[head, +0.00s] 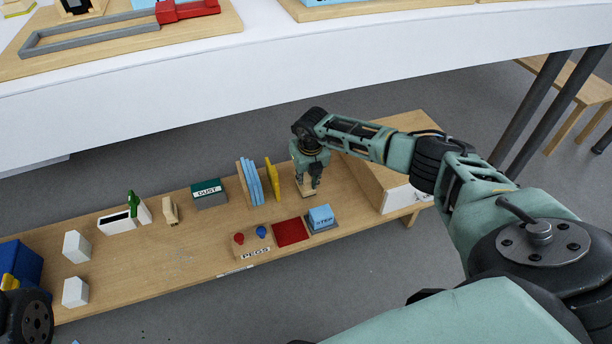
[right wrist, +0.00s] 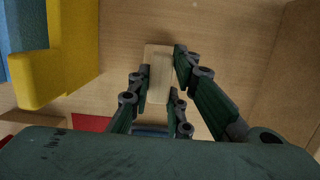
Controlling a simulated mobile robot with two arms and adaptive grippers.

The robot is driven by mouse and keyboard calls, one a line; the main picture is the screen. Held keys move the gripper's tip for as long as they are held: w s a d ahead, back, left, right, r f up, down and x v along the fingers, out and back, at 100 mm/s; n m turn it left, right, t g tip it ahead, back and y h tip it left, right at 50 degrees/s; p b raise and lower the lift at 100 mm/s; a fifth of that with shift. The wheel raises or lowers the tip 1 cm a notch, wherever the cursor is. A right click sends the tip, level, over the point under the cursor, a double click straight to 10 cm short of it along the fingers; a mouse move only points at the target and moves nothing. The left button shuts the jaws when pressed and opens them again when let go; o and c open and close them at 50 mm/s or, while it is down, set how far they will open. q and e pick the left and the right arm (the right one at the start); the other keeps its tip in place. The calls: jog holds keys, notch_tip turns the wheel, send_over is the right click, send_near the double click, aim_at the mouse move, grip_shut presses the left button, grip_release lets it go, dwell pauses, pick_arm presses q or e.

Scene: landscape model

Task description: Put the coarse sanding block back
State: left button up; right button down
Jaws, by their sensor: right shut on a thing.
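My right gripper (head: 309,186) points down over the low wooden bench. In the right wrist view its fingers (right wrist: 158,88) are on either side of a pale wood-coloured block (right wrist: 158,72) and shut on it. The block's lower end (head: 308,193) shows below the fingers in the head view. I cannot tell if it touches the bench. No label for coarse grit is readable on it. A flat red square (head: 290,232) lies bare at the bench's front edge, left of a blue-topped block (head: 321,217). My left gripper is not in view.
A rack with blue sheets (head: 250,182) and a yellow sheet (head: 273,180) stands close left of the gripper. A PEGS block (head: 254,251), a DUST box (head: 209,198) and white blocks (head: 76,246) stand further left. A raised wooden box (head: 385,180) is right.

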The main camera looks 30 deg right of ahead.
jog(key=shift+f, duration=0.25)
dwell(0.6)
jog(key=c, duration=1.5)
grip_release()
jog(key=shift+c, duration=0.2)
jog(key=shift+r, duration=0.1)
jog(key=v, duration=1.1)
jog(key=shift+r, duration=0.45)
jog(key=shift+s, duration=0.15)
